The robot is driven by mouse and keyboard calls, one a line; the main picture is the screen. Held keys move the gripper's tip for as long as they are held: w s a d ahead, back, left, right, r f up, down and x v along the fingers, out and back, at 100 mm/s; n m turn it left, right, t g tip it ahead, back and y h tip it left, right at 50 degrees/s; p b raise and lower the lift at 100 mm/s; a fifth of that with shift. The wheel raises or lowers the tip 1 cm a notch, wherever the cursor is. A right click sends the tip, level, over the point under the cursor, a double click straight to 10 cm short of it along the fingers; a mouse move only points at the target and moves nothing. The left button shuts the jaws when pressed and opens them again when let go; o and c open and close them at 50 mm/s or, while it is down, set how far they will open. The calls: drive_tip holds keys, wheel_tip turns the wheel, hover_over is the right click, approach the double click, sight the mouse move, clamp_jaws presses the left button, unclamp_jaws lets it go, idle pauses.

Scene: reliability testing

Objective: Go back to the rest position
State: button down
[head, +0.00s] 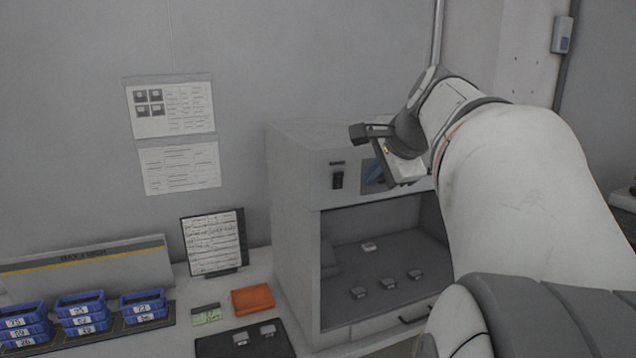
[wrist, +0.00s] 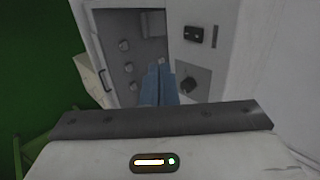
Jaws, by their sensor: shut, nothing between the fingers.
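My gripper (wrist: 158,82) shows in the wrist view as two blue fingers held together, with nothing between them. In the head view my arm reaches in from the right, and its wrist is raised in front of the upper panel of a grey test cabinet (head: 293,225). The cabinet also shows in the wrist view (wrist: 235,50), where its open chamber and switch panel lie beyond the fingers. In the head view the arm covers the cabinet's right side and part of its panel.
Several small parts (head: 388,284) lie on the chamber floor. Blue bins (head: 82,312) stand left, beside a document stand (head: 213,243). Air above the bench's left side is clear.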

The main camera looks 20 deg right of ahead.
drive_tip(key=shift+s+r, duration=0.25)
drive_tip(key=shift+s, duration=0.15)
drive_tip(key=s+a+f+n+g, duration=0.2)
drive_tip(key=s+a+f+n, duration=0.3)
drive_tip(key=f, duration=0.4)
drive_tip(key=s+a+f+n+g, duration=0.2)
drive_tip(key=s+a+f+n, duration=0.3)
drive_tip(key=a+f+n, duration=0.2)
drive_tip(key=s+a+f+n+g, duration=0.2)
drive_tip(key=s+a+f+n, duration=0.3)
drive_tip(key=f, duration=0.6)
drive_tip(key=shift+s+a+f+n, duration=0.15)
drive_tip(key=shift+s+a+n, duration=0.25)
drive_tip(key=shift+s+a, duration=0.1)
